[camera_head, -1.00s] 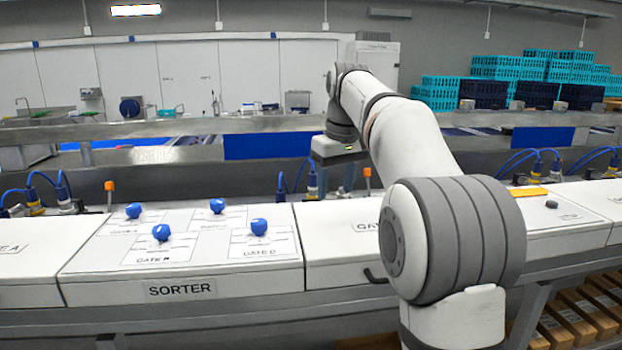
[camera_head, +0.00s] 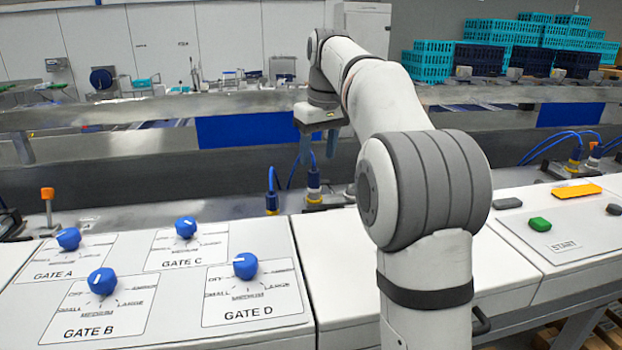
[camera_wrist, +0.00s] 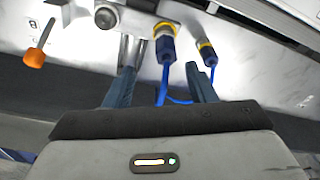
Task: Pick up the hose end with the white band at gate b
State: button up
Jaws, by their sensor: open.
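In the head view, two blue hose ends stand behind the white panels: one with a yellow collar (camera_head: 313,186) and one to its left (camera_head: 272,203). The wrist view shows two blue hose ends with yellow collars, one near the middle (camera_wrist: 166,48) and one to its right (camera_wrist: 208,56). I cannot make out a white band on either, or a gate letter beside them. My gripper (camera_wrist: 160,76) is open and empty, its fingers to either side of a blue hose below the middle hose end. In the head view my gripper (camera_head: 318,150) is above and behind the collared hose end.
The sorter panel (camera_head: 185,340) has blue knobs labelled GATE A to GATE D. An orange-topped post (camera_head: 47,194) stands behind it. A metal rail (camera_head: 240,103) runs behind the hoses. A panel with a green START button (camera_head: 540,224) is at right.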

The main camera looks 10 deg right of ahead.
aim_at(315, 171)
jog(key=f, duration=0.3)
jog(key=a+f, duration=0.1)
jog(key=f, duration=0.1)
jog(key=shift+f+p, duration=0.3)
jog(key=shift+f, duration=0.1)
grip_shut()
jog(key=shift+r, duration=0.1)
